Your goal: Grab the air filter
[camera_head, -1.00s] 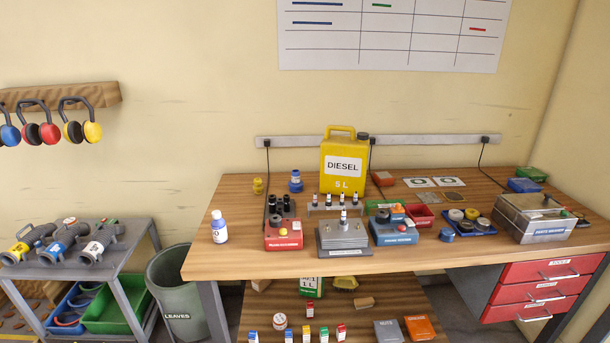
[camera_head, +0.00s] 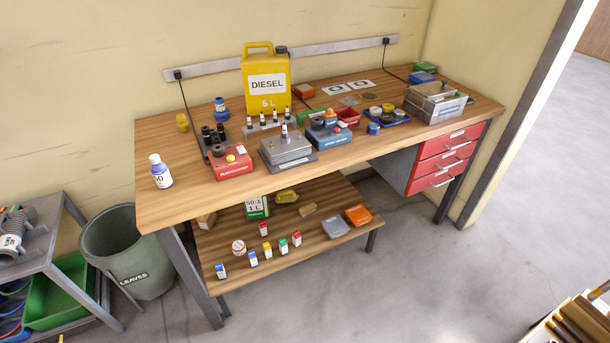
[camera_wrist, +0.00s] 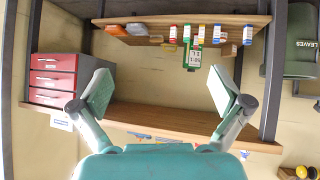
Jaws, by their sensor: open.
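I cannot tell for certain which item is the air filter. On the workbench top (camera_head: 160,206) in the head view, flat dark squares (camera_head: 369,97) lie near the back beside white printed cards. On the lower shelf (camera_head: 290,254) lie a grey flat box (camera_head: 335,228), an orange flat box (camera_head: 357,215), a yellow piece (camera_head: 286,197) and a brown block (camera_head: 307,210). My gripper (camera_wrist: 161,90) shows only in the wrist view. It is open and empty, its teal pads wide apart. That view is upside down, with the orange box (camera_wrist: 115,30) beyond the left pad.
The bench top holds a yellow diesel can (camera_head: 266,85), a red device (camera_head: 231,162), a grey device (camera_head: 287,149) and a metal box (camera_head: 435,102). Red drawers (camera_head: 446,158) hang at the right. A leaves bin (camera_head: 128,258) stands at the left. The floor in front is clear.

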